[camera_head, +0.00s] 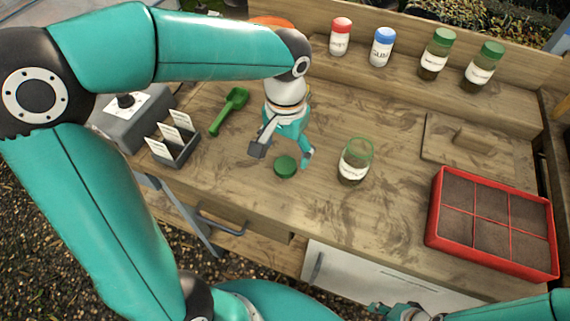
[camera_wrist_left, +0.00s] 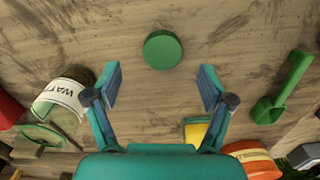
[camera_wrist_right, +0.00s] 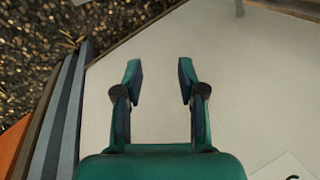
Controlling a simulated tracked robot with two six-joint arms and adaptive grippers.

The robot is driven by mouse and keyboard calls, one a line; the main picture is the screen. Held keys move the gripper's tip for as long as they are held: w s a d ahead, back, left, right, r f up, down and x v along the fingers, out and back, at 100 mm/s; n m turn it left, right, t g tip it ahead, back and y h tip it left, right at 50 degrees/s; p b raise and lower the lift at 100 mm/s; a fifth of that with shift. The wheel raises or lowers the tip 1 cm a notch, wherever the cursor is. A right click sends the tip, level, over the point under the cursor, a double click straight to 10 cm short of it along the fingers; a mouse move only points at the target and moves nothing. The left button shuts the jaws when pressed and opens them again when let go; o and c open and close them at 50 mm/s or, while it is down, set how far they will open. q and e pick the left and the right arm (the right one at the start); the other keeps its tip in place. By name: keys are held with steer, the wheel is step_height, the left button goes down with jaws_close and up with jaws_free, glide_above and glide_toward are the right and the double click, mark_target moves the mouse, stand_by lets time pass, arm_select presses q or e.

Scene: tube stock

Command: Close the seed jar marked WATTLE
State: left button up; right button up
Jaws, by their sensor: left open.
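The glass jar (camera_head: 354,168) stands upright and open on the bench, with a green rim and dark contents low inside. In the left wrist view the jar (camera_wrist_left: 62,92) shows a white label reading "WATT", the rest cut off. A round green lid (camera_head: 285,167) lies flat on the bench to the left of the jar; it also shows in the left wrist view (camera_wrist_left: 162,50). My left gripper (camera_head: 282,153) is open and empty, pointing down above the lid, its fingers apart. My right gripper (camera_wrist_right: 160,75) is open and empty, low in front of the bench.
Jars with red (camera_head: 341,36), blue (camera_head: 382,48) and green lids stand on the back shelf. A red seed tray (camera_head: 437,220) is at right, a wooden board (camera_head: 500,155) behind it. A green scoop (camera_head: 230,110) and packet holder (camera_head: 175,150) are at left. Bench around the lid is clear.

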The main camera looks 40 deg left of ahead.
mark_target(285, 165)
arm_select(q)
steer(key=shift+w+a+f, duration=0.1)
steer(key=shift+f, duration=1.2)
steer(key=shift+w+a+f, duration=0.1)
steer(key=shift+f, duration=1.2)
steer(key=shift+c, duration=0.3)
steer(key=c, duration=0.7)
